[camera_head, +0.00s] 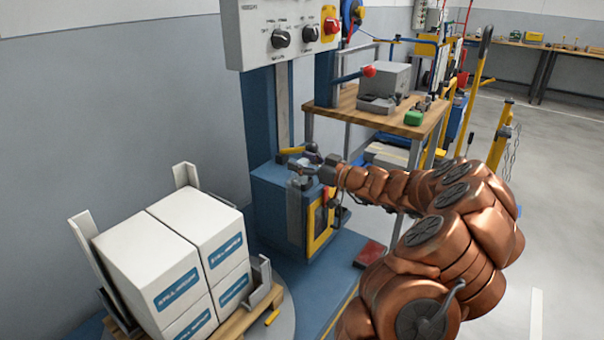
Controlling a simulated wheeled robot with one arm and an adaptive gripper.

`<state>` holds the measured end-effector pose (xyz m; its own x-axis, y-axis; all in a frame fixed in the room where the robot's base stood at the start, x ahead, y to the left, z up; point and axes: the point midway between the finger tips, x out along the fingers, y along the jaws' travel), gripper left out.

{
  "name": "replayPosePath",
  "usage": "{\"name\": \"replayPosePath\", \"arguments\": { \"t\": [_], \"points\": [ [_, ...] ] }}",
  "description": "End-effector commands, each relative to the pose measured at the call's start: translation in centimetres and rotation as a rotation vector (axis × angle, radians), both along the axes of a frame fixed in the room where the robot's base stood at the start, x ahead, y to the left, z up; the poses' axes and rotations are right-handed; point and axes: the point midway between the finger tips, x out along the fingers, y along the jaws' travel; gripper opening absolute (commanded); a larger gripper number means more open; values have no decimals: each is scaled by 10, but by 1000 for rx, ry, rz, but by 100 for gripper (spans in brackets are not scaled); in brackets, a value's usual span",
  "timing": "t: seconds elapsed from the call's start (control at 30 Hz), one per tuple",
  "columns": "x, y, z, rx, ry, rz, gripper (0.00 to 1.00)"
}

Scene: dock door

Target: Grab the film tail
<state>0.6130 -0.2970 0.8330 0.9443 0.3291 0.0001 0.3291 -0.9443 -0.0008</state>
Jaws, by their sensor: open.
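I cannot make out the film tail in this view; it may be too small or hidden behind my gripper. My gripper (308,166) is at the end of my copper-coloured arm, at the top of the blue carriage (275,200) of the wrapping machine. It is open, and I see nothing held in it. I cannot tell whether it touches the carriage. A yellow-framed opening (320,226) is on the carriage's right side, below my gripper.
White cartons (172,262) stand on a wooden pallet (262,296) at lower left, with upright corner guards. A control panel (285,32) hangs above the carriage. A workbench (425,122) stands behind my arm. The floor at right is mostly clear.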

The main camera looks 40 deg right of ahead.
Motion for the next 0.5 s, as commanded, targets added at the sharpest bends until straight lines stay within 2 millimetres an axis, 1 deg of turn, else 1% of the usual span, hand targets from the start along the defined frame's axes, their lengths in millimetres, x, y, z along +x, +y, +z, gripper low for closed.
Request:
{"name": "replayPosePath", "arguments": {
  "t": [0.03, 0.07, 0.5],
  "points": [
    [0, 0, 0, 0, 0, 0, 62],
    [0, 0, 0, 0, 0, 0, 60],
    [0, 0, 0, -1, 0, 0, 15]
  ]
}}
